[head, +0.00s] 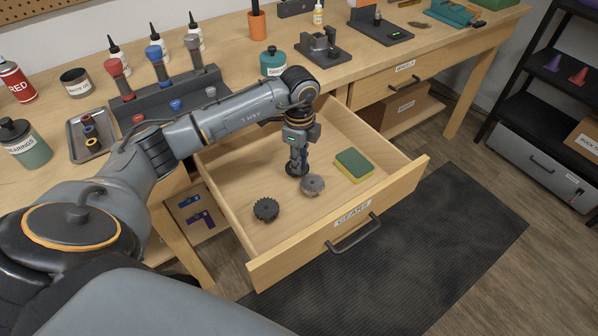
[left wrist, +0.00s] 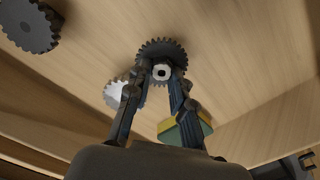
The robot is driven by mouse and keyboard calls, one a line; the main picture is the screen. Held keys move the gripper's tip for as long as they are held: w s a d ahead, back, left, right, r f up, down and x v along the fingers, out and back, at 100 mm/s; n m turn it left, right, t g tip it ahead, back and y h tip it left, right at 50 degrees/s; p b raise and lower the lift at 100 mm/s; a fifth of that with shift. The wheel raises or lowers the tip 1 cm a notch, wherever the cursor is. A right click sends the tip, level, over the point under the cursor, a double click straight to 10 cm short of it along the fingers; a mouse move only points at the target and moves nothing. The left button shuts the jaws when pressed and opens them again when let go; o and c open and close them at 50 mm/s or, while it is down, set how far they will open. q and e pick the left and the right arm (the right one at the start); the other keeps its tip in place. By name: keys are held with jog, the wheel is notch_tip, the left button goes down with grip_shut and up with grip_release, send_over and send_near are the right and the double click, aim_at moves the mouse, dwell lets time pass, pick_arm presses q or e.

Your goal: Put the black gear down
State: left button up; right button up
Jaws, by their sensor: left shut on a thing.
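My left gripper (head: 297,160) reaches down into the open drawer labelled GEARS (head: 225,170). It is shut on a black gear, whose dark rim (head: 288,169) shows at the fingertips in the head view. In the left wrist view, the black gear (left wrist: 164,47) with a pale centre hole sits between the fingertips (left wrist: 160,73). I cannot tell whether it touches the drawer floor. A grey gear (head: 313,185) lies close beside it to the right in the head view. Another dark gear (head: 266,209) lies nearer the drawer front. My right gripper is not in view.
A green and yellow sponge (head: 354,165) lies at the drawer's right side. The drawer's front wall (head: 345,225) and side walls stand around the gripper. Bare drawer floor shows between the dark gear and the front. Bottles, a tool rack and a tray (head: 91,152) stand on the bench above.

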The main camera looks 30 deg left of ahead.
pick_arm(q)
notch_tip(320, 180, down, 3)
jog(key=shift+r+b, duration=0.1)
jog(key=shift+b, duration=0.6)
jog(key=shift+r, duration=0.1)
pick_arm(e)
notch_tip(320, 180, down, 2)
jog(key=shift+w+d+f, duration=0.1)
pick_arm(q)
jog(key=o, duration=0.9)
jog(key=shift+o, duration=0.2)
notch_tip(320, 180, up, 12)
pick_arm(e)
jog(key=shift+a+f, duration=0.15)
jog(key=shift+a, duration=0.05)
